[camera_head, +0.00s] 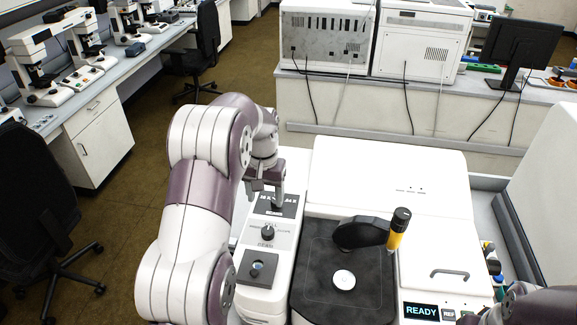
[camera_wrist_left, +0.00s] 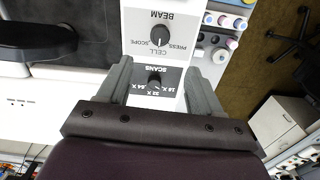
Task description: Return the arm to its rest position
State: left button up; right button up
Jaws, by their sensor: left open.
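My left arm comes in from the left, and its gripper (camera_head: 266,188) points down over the far end of the white control panel (camera_head: 262,222). In the left wrist view the left gripper (camera_wrist_left: 157,72) is open, its fingers on either side of the black SCANS knob (camera_wrist_left: 156,74). I cannot tell whether they touch it. The beam knob (camera_head: 267,233) is nearer, apart from the gripper; it also shows in the left wrist view (camera_wrist_left: 160,35). The infrared microscope (camera_head: 390,180) is white, with a lit READY display (camera_head: 421,311). My right gripper is out of view.
Right of the panel is a black stage (camera_head: 318,285) with a white disc (camera_head: 344,280) and a black arm with a yellow-banded eyepiece (camera_head: 397,230). A dark monitor (camera_head: 523,52) stands on the back bench. Open floor (camera_head: 135,185) lies left of my arm.

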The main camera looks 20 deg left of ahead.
pick_arm(q)
jog(key=shift+t, duration=0.3)
jog(key=s+d+f+b, duration=0.1)
jog(key=s+f, duration=0.1)
jog(key=s+d+f+b, duration=0.1)
jog(key=s+d+f, duration=0.1)
jog(key=s, duration=0.1)
jog(key=s+d+f+b, duration=0.1)
jog(key=s+f, duration=0.1)
jog(key=s, duration=0.1)
jog(key=shift+d+f, duration=0.15)
jog(key=shift+d, duration=0.25)
jog(key=s+d+f+m+b, duration=0.2)
jog(key=s+d+b, duration=0.4)
jog(key=s, duration=0.6)
jog(key=shift+d+f+t, duration=0.4)
jog(key=shift+d+f, duration=0.1)
jog(key=shift+d, duration=0.2)
jog(key=shift+w, duration=0.1)
